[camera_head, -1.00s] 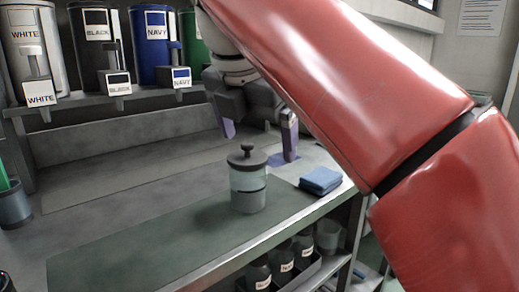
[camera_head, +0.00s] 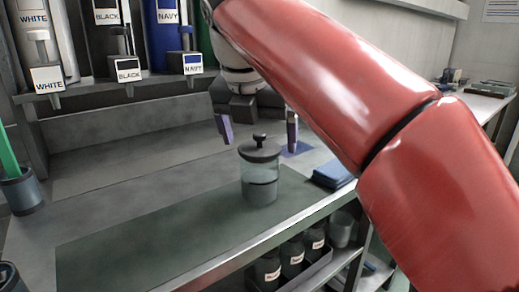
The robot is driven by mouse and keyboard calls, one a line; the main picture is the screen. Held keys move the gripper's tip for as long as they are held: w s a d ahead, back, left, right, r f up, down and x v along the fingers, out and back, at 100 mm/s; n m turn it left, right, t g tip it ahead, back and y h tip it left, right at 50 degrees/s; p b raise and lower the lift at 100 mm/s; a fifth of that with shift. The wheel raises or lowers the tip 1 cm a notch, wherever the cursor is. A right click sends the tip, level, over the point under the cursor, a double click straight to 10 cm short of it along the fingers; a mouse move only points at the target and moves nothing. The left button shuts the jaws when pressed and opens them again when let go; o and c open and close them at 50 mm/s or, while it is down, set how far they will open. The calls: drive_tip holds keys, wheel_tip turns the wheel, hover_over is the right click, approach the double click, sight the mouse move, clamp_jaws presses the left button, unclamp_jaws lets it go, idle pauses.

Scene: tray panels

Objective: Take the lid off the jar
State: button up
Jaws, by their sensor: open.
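The jar (camera_head: 259,185) is a short clear cylinder with greyish contents, upright on the dark green mat (camera_head: 160,235). Its dark lid (camera_head: 259,151) sits on top, with a round knob (camera_head: 259,139) in the middle. My gripper (camera_head: 259,139) is open, with its two purple-tipped fingers pointing down, apart, one on each side of the knob in the picture. It appears to be behind or above the lid; the exact depth is hard to tell. Nothing is between the fingers that I can see as held.
A folded blue cloth (camera_head: 333,174) lies right of the jar near the bench edge. Labelled dispensers, including the navy one (camera_head: 168,38), line the back shelf. A dark cup (camera_head: 22,191) stands at left. Labelled bottles (camera_head: 292,256) sit below. The mat left of the jar is clear.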

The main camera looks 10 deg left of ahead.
drive_tip(key=shift+w+f, duration=0.15)
drive_tip(key=shift+f, duration=0.3)
drive_tip(key=c, duration=1)
drive_tip(key=shift+c, duration=0.2)
drive_tip(key=shift+r, duration=0.2)
